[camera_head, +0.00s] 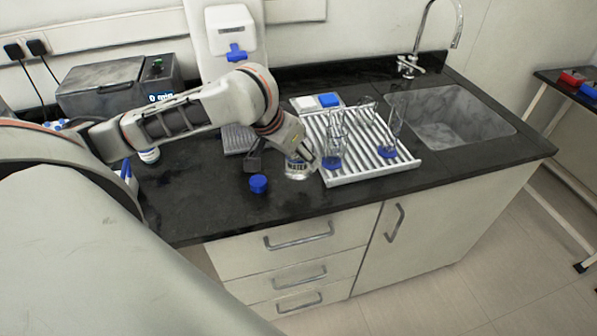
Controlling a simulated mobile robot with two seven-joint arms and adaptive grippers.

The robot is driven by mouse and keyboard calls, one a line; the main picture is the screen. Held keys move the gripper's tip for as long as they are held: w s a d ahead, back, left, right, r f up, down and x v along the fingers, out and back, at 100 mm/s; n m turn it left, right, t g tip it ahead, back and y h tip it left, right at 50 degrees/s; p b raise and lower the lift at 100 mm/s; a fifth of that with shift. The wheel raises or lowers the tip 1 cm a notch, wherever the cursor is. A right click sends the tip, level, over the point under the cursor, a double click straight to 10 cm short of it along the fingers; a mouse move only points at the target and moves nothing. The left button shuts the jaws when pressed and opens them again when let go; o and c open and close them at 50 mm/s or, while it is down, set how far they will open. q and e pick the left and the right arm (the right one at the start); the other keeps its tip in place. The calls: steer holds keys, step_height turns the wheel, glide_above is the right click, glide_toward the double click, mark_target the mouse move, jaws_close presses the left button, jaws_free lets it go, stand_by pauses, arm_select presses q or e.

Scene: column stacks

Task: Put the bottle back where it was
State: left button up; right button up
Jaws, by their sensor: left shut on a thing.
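A clear bottle (296,170) with a dark "WATER" label is upright at the left edge of the white drying rack. My left gripper (286,155) is shut on the bottle around its upper part, hiding its top. I cannot tell for sure whether its base touches the black counter (215,203). A round blue cap (259,183) lies on the counter to the left of the bottle. My right gripper is not in view.
The slatted rack (405,163) holds clear glassware with blue bases (332,162). A sink (450,118) and tap are behind right. A grey water bath (115,85) stands at the back left.

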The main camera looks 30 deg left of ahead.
mark_target(288, 161)
arm_select(q)
step_height(288, 161, down, 5)
steer(key=shift+f, duration=0.35)
steer(key=shift+f, duration=0.1)
steer(key=o, duration=1.5)
steer(key=shift+c, duration=0.2)
steer(key=shift+r, duration=0.35)
steer(key=v, duration=1)
steer(key=shift+s+r, duration=0.1)
steer(key=shift+r, duration=0.05)
steer(key=shift+s+r, duration=0.35)
steer(key=shift+r, duration=0.15)
